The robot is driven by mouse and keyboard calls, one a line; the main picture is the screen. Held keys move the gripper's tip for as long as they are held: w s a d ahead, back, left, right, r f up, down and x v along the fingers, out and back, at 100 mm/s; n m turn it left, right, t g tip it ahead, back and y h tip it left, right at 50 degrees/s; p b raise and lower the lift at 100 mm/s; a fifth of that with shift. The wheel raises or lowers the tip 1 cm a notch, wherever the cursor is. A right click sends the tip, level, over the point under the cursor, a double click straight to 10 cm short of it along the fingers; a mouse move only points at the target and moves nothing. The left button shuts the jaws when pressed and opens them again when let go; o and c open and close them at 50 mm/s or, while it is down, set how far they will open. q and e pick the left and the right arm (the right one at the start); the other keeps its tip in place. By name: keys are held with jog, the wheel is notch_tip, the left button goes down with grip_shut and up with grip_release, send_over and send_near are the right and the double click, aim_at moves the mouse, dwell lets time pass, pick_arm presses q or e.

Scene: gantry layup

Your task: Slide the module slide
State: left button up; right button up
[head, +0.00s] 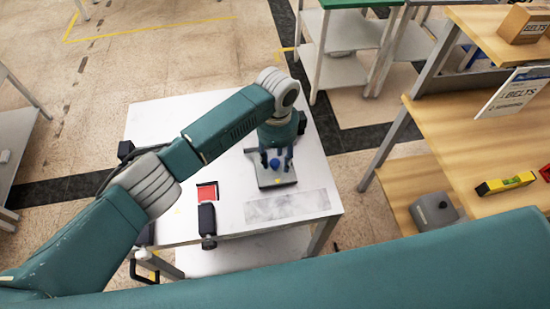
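A grey slide block with a blue knob (275,179) sits on the white table near its right side; I take it to be the module slide. My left gripper (276,161) reaches down over it from above. Its two fingers stand apart, one on each side of the blue knob, with a visible gap. I cannot tell whether the fingertips touch the block. The wrist hides the area just behind the block. My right gripper is not in view.
The white table (250,232) also carries a red square (207,191), a dark device (207,220) and a grey strip (287,206). A wooden shelf unit (455,130) with a yellow level (505,183) and a belts box (523,24) stands right. Tiled floor lies between.

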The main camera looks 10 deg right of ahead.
pick_arm(q)
notch_tip(320, 180, up, 12)
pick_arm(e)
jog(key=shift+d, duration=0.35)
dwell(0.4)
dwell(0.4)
